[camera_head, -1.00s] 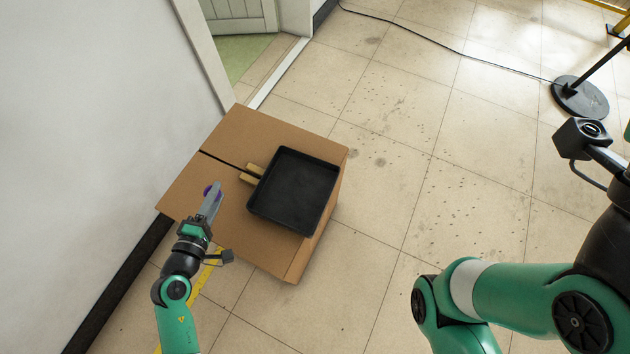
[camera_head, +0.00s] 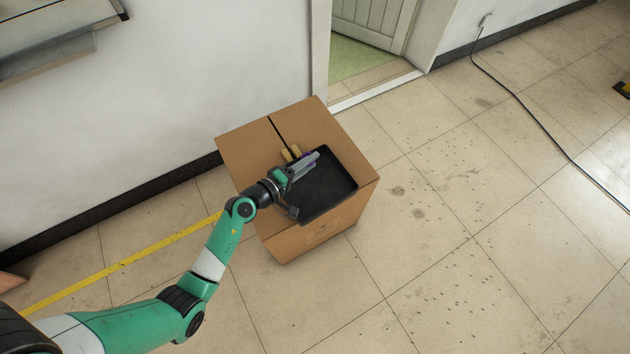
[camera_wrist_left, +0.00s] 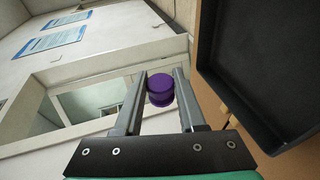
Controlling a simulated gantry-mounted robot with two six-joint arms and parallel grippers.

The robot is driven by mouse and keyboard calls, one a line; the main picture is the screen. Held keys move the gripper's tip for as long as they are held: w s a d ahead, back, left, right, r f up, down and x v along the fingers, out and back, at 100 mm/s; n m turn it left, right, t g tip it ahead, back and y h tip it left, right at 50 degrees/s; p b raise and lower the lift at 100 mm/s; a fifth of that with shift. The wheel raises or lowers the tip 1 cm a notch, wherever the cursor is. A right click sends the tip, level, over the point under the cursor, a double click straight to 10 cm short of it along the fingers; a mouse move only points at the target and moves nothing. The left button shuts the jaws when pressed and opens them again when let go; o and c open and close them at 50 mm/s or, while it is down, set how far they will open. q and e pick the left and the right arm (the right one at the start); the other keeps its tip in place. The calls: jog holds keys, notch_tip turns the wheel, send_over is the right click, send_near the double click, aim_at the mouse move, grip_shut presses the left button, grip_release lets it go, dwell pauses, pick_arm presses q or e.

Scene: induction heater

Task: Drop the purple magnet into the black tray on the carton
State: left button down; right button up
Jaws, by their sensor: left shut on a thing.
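The black tray (camera_head: 335,196) lies on top of the brown carton (camera_head: 240,152), toward its right side. My left gripper (camera_head: 312,158) reaches in from the left over the tray's upper left part. It is shut on the purple magnet (camera_wrist_left: 160,88), a short round piece held between the fingertips in the left wrist view. The tray (camera_wrist_left: 258,70) fills the right side of the left wrist view, apart from the magnet. My right gripper is out of view.
A black cable (camera_head: 515,95) runs across the tiled floor at right, which is otherwise mostly clear.

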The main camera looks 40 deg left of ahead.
pick_arm(q)
notch_tip(320, 180, down, 6)
jog(key=b, duration=0.4)
jog(key=shift+r+b, duration=0.25)
jog(key=shift+b, duration=0.15)
jog(key=shift+r, duration=0.1)
jog(key=shift+c, duration=2.1)
grip_release()
jog(key=p+v, duration=0.3)
jog(key=v, duration=0.8)
jog(key=shift+s, duration=0.3)
jog(key=shift+r, duration=0.15)
